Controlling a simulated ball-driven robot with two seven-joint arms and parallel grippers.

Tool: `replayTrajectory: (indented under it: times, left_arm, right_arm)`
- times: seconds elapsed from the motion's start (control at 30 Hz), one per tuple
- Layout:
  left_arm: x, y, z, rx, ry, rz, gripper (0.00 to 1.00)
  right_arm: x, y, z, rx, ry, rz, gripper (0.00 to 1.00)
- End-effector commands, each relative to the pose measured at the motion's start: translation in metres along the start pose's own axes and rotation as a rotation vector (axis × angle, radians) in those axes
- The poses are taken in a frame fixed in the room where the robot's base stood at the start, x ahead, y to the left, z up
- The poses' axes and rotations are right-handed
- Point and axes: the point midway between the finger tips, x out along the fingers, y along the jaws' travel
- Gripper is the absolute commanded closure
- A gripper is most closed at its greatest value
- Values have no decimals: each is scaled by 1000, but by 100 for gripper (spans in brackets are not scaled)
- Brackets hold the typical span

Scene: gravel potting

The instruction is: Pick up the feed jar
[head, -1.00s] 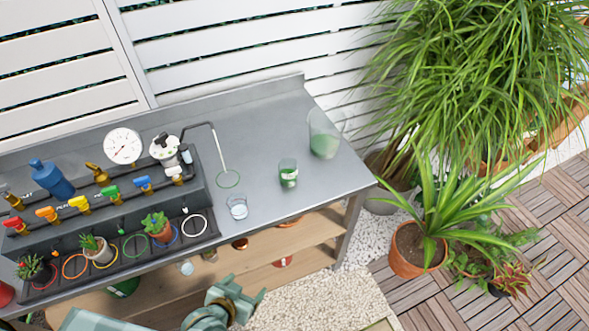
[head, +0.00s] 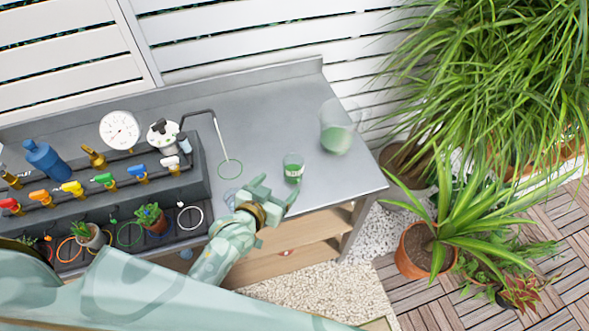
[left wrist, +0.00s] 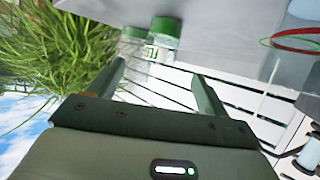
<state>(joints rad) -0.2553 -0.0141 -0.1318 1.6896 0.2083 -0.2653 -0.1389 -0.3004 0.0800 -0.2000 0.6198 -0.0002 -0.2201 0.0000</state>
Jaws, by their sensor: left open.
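The feed jar (head: 293,168) appears to be the small clear jar with green contents and a pale label, upright on the grey bench (head: 275,120). In the left wrist view the labelled jar (left wrist: 164,42) shows just beyond the fingers, roughly between them. My left gripper (head: 277,192) is open and empty at the bench's front edge, just in front of the jar and apart from it. Its two fingers also show spread in the left wrist view (left wrist: 159,74). My right gripper is not in view.
A larger clear container (head: 337,138) with green contents stands behind and right of the jar. A drinking glass (head: 231,197) is partly hidden by my left gripper. A thin spout (head: 222,140) hangs over a green ring (head: 230,169) at left. Valves and potted plants fill the bench's left.

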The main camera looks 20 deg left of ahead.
Motion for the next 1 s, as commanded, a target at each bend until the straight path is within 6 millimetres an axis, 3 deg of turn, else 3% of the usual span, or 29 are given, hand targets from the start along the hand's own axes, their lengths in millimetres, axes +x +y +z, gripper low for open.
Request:
replayTrajectory:
  times: [0.13, 0.37, 0.63, 0.93, 0.97, 1.0]
  left_arm:
    - [35, 0, 2, 0, 0, 0, 22]
    - [56, 0, 0, 1, -1, 0, 22]
    - [97, -4, -5, 0, -2, 0, 22]
    - [105, -4, -7, 1, -2, 0, 22]
    - [105, -4, -8, 1, -2, 0, 25]
    - [105, -4, -8, 1, -2, 0, 36]
  right_arm:
    - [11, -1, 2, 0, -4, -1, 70]
    - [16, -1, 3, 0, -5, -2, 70]
    - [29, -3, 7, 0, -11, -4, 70]
    - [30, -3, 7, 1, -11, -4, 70]
    - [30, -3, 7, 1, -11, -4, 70]
    - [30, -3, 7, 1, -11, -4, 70]
